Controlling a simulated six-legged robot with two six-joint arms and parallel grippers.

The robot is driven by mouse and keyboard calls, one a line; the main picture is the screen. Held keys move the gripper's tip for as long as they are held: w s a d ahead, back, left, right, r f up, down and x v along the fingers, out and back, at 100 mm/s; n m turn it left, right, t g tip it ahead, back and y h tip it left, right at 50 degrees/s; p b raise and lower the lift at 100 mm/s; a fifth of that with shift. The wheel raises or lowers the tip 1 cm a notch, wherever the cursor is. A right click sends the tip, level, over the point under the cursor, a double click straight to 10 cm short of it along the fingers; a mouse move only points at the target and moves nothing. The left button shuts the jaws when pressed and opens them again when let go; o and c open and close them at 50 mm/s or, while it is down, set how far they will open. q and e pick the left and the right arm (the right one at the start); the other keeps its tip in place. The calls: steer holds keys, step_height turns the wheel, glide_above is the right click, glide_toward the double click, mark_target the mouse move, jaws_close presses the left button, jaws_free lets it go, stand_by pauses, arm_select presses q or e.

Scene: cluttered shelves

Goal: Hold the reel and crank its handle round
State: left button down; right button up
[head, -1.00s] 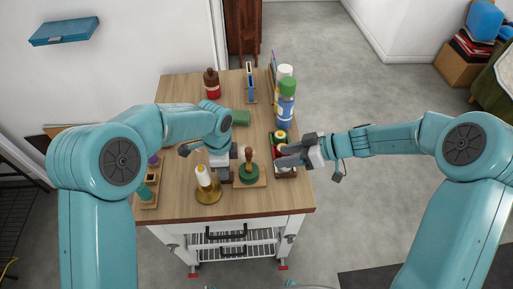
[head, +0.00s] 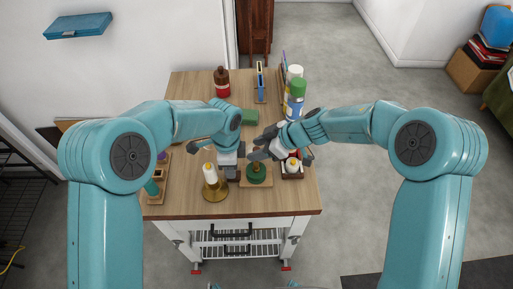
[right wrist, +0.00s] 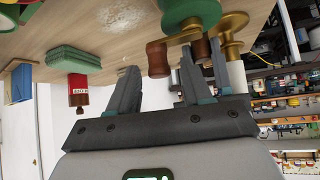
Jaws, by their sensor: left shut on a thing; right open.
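The reel (head: 257,175) is a green spool on a wooden base near the table's front edge. In the right wrist view the green spool (right wrist: 188,12) shows at the top, with a brass crank arm and a brown wooden handle (right wrist: 157,58). My left gripper (head: 232,170) is shut at the reel's left side; its grip point is partly hidden. My right gripper (head: 262,145) is open just above and behind the reel. In the right wrist view the handle shows between my right fingertips (right wrist: 157,75), and I cannot tell whether they surround it.
A brass stand with a white spool (head: 211,183) is close to the reel's left. A dark tray (head: 292,172) with small items is at its right.

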steer(key=shift+w+a+f, duration=0.1)
steer(key=shift+a+f, duration=0.25)
steer(key=shift+f, duration=0.05)
jaws_close()
steer(key=n+g, duration=0.1)
steer(key=a+n+g, duration=0.1)
steer(key=n, duration=0.1)
steer(key=shift+a, duration=0.1)
steer(key=shift+s+a+n+g, duration=0.15)
steer(key=shift+a+n+g, duration=0.2)
steer(key=shift+n+g, duration=0.7)
steer(key=shift+s+a+n+g, duration=0.15)
steer(key=shift+a+n+g, duration=0.2)
steer(key=shift+n+g, duration=0.65)
steer(key=shift+n, duration=0.25)
